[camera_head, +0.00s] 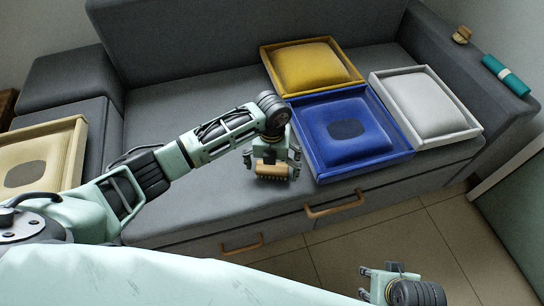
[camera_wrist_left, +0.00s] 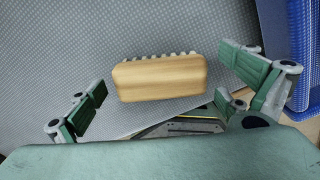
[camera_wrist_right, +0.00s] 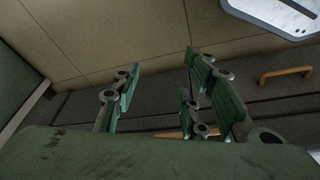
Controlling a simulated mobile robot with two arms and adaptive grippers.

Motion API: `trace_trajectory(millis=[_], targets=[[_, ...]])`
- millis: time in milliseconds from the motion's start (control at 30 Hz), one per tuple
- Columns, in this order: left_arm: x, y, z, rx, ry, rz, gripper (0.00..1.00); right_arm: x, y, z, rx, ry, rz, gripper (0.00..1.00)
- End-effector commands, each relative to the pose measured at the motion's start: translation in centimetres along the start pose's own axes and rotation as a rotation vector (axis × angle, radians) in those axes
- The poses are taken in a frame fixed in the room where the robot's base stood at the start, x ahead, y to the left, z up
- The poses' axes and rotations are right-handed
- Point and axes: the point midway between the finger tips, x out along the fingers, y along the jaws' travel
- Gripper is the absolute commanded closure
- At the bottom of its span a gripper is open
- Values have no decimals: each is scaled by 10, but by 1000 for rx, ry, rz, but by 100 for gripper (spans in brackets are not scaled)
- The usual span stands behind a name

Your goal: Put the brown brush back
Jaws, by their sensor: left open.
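The brown brush (camera_head: 270,172) has a wooden back and pale bristles. It is on or just above the grey sofa seat (camera_head: 190,205), near the front edge. My left gripper (camera_head: 271,160) is open over it. In the left wrist view the brush (camera_wrist_left: 160,78) lies between the spread fingers, with gaps on both sides and its bristles facing away. I cannot tell how far below the fingertips it is. My right gripper (camera_head: 367,283) is open and empty over the floor in front of the sofa.
A blue tray (camera_head: 392,158) with a dark oval patch is right of the brush. Yellow (camera_head: 344,87) and white (camera_head: 461,136) trays adjoin it; a beige tray (camera_head: 78,150) is left. A small wooden item (camera_head: 461,36) and teal roll (camera_head: 505,72) sit on the armrest.

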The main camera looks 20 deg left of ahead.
Motion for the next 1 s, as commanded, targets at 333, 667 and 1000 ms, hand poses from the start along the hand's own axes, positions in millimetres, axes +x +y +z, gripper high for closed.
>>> trace_trajectory(millis=[333,667,1000], targets=[[-72,0,1,1,-4,-2,4,49,-3,18,-6,-36,-6,60],[-117,0,0,1,-1,-1,4,74,-5,31,-8,-48,-8,60],[-121,0,0,0,0,-1,4,76,-5,32,-8,-46,-8,60]])
